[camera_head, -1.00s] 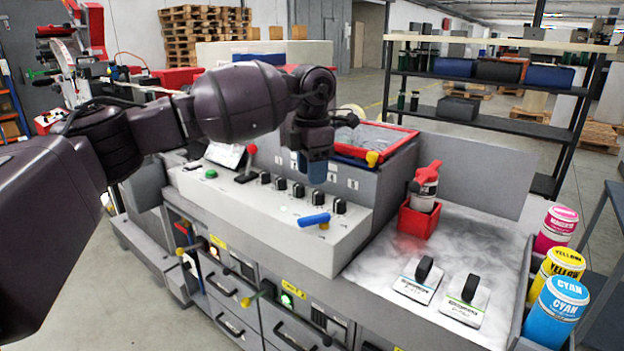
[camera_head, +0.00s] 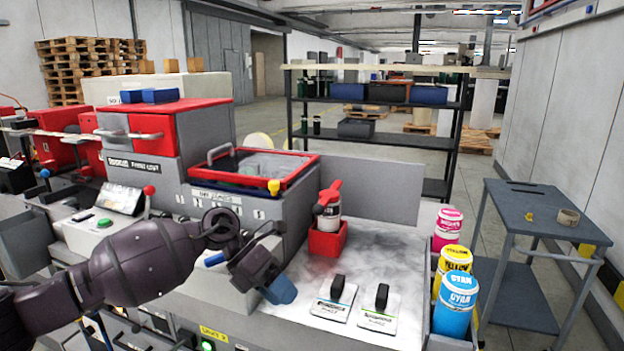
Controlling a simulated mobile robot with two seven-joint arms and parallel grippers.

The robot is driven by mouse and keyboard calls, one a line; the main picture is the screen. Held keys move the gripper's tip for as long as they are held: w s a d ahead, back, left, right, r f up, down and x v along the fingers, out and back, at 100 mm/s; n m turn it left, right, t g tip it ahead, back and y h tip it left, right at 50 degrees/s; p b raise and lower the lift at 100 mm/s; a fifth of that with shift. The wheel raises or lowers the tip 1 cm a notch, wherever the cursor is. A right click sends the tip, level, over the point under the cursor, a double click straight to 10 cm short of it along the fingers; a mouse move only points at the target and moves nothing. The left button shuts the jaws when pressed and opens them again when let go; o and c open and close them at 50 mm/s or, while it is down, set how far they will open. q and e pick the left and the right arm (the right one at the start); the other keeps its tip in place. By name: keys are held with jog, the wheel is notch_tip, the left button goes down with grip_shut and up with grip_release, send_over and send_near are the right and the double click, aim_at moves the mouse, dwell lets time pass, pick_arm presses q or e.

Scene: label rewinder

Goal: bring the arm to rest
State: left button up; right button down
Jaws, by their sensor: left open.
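My left arm comes in from the left edge, low in the view, across the front of the label rewinder's control panel (camera_head: 95,238). My left gripper (camera_head: 280,290) has blue fingertips and is open, with nothing seen between them. A blue lever handle (camera_head: 214,259) shows just behind the arm. The arm hides most of the panel's knobs. My right gripper is not in view.
A red-and-white bottle (camera_head: 328,208) stands in a red holder (camera_head: 327,240). A grey cart (camera_head: 540,212) stands to the right, with floor between.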

pick_arm(q)
jog(key=s+d+f+n+t+h, duration=0.4)
jog(key=s+n+h, duration=0.2)
jog(key=n+h, duration=0.35)
jog(key=s+a+f+n+t+y, duration=0.2)
jog(key=a+f+n+t+y, duration=0.45)
jog(key=n, duration=0.55)
jog(key=s+a+f+n+t+y, duration=0.25)
jog(key=a+f+n+t, duration=0.35)
jog(key=n+t, duration=0.5)
jog(key=s+a+f+n+g+y, duration=0.7)
jog(key=s+a+f+n, duration=0.5)
jog(key=s, duration=0.4)
jog(key=shift+s+a+f+y, duration=0.2)
jog(key=shift+a+y, duration=0.25)
jog(key=shift+y, duration=0.8)
